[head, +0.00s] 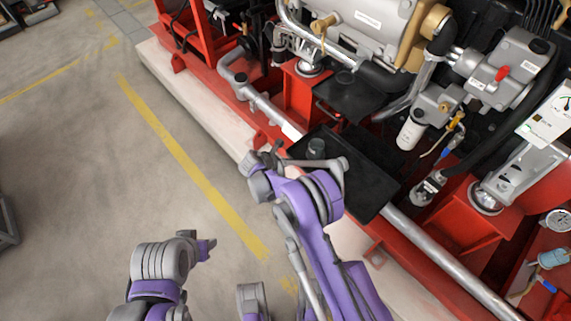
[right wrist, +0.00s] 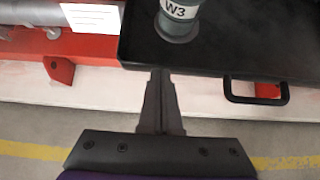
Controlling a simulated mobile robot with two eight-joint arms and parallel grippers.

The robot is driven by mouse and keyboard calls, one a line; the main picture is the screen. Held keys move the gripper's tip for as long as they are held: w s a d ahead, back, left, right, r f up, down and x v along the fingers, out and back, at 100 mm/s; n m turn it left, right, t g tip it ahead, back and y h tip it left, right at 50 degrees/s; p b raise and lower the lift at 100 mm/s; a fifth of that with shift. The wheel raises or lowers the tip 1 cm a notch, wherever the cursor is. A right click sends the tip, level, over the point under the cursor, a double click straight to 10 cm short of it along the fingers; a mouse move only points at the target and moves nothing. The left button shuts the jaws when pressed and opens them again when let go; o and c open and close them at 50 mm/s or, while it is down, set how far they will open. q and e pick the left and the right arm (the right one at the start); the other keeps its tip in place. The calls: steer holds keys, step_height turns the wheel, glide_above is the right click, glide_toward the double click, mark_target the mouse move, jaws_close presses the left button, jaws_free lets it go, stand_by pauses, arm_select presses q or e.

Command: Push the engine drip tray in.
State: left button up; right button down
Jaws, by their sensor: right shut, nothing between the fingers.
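The black engine drip tray (head: 372,186) sits low at the engine's side and juts out over the red frame rail. It also shows in the right wrist view (right wrist: 225,45), with a black loop handle (right wrist: 256,98) on its front. A grey cylinder marked W3 (head: 316,148) stands in the tray; its lower part shows in the right wrist view (right wrist: 178,20). My right gripper (right wrist: 161,75) is shut and empty, its tips at the tray's front edge, left of the handle; contact is unclear. My left gripper (head: 208,247) is over the floor, away from the tray; its jaws are unclear.
The red frame rail (head: 440,258) and pale plinth (head: 205,100) run along the engine. A second black tray (head: 352,98) lies farther back. A white filter (head: 411,130) stands beyond the drip tray.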

steer(key=shift+d, duration=0.1)
steer(key=w+d+b, duration=0.2)
steer(key=w+d, duration=0.1)
steer(key=d, duration=0.1)
steer(key=w+d+b, duration=0.2)
steer(key=w+d, duration=0.2)
steer(key=d, duration=0.1)
steer(key=w+d+b, duration=0.2)
steer(key=w+d, duration=0.2)
steer(key=d, duration=0.1)
steer(key=shift+w+d+f, duration=0.1)
steer(key=shift+w+d, duration=0.05)
steer(key=shift+d, duration=0.05)
steer(key=shift+w+d, duration=0.4)
steer(key=shift+d, duration=0.1)
